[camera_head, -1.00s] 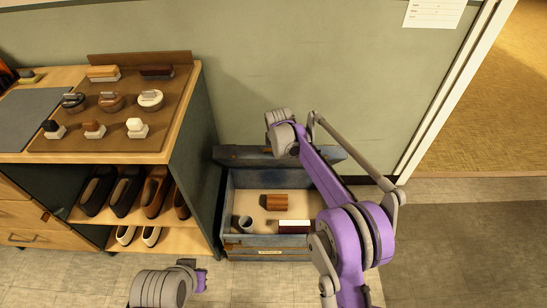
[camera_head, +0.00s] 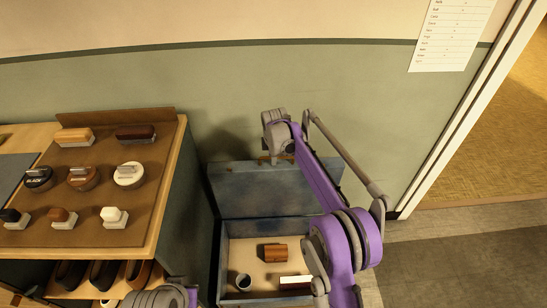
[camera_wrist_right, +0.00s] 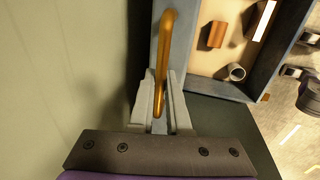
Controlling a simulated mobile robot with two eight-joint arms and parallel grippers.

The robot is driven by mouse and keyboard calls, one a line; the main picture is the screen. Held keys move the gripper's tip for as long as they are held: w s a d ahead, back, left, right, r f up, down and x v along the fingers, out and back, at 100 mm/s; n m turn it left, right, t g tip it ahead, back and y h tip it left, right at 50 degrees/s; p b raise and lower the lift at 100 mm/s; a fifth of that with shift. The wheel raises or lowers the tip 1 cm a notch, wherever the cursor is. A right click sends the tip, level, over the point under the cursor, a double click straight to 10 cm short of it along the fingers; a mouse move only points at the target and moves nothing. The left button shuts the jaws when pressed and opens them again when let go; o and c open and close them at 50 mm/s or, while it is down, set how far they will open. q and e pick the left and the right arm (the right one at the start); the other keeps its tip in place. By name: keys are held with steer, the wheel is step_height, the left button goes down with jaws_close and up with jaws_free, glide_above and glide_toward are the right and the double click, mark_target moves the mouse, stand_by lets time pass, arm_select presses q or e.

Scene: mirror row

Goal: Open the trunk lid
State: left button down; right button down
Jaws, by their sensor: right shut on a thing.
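The trunk (camera_head: 233,232) is a blue-grey box on the floor against the wall. Its lid (camera_head: 250,190) stands raised at the back, its inner face toward me and the inside of the box showing. My right gripper (camera_head: 279,152) is at the lid's top edge. In the right wrist view my right gripper (camera_wrist_right: 161,105) is shut on a brass handle (camera_wrist_right: 165,50) of the lid. Part of my left arm shows at the bottom of the head view, but its gripper is not visible.
Inside the trunk are a brown block (camera_head: 272,252), a grey cup (camera_head: 243,282) and a white-topped item (camera_head: 294,281). A shelf unit (camera_head: 160,215) with brushes, tins and shoes stands close on the left. The wall (camera_head: 370,120) is right behind the lid.

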steer(key=shift+w, duration=0.1)
stand_by(0.3)
steer(key=c, duration=0.9)
jaws_free()
steer(key=p+v, duration=0.1)
steer(key=v, duration=1)
steer(key=shift+f, duration=0.1)
steer(key=shift+c, duration=0.2)
